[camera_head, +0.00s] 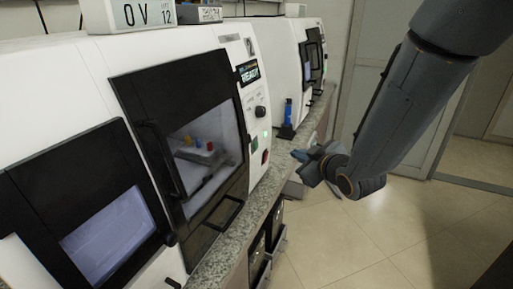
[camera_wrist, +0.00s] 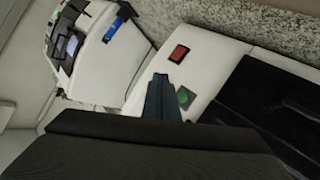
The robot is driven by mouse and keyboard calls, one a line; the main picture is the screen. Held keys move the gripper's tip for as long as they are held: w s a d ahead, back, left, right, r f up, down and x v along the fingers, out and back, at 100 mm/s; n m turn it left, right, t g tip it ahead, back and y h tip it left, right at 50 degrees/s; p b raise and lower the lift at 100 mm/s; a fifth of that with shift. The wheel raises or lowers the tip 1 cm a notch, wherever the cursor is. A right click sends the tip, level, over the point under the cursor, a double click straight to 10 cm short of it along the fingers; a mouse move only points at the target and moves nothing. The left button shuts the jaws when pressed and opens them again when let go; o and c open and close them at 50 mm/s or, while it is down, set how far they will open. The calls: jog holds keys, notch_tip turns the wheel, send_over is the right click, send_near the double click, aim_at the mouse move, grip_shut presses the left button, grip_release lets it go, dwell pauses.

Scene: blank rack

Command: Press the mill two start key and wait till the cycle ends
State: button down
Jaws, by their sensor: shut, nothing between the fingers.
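In the head view a white mill (camera_head: 203,41) with a dark windowed door (camera_head: 230,105) stands on the counter. Its display (camera_head: 248,72) appears to read READY. The panel has a green key (camera_head: 254,146) and a red key (camera_head: 265,156). The green key (camera_wrist: 184,97) and red key (camera_wrist: 179,53) also show in the wrist view. My gripper (camera_head: 300,156) is to the right of the panel, apart from it in the head view. In the wrist view my gripper's shut, empty fingers (camera_wrist: 159,80) appear just left of the green key; the gap in depth is unclear.
A black-framed window (camera_head: 110,232) is at the lower left. The tiled floor (camera_head: 345,245) right of the counter is clear.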

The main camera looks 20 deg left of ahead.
aim_at(256, 145)
jog(key=shift+a+r, duration=0.15)
jog(key=shift+a, duration=0.25)
jog(key=a, duration=0.8)
jog(key=shift+w+a+f+b, duration=0.2)
jog(key=shift+w+a+b, duration=0.15)
jog(key=shift+a+b, duration=0.05)
dwell(1.8)
jog(key=shift+a, duration=0.4)
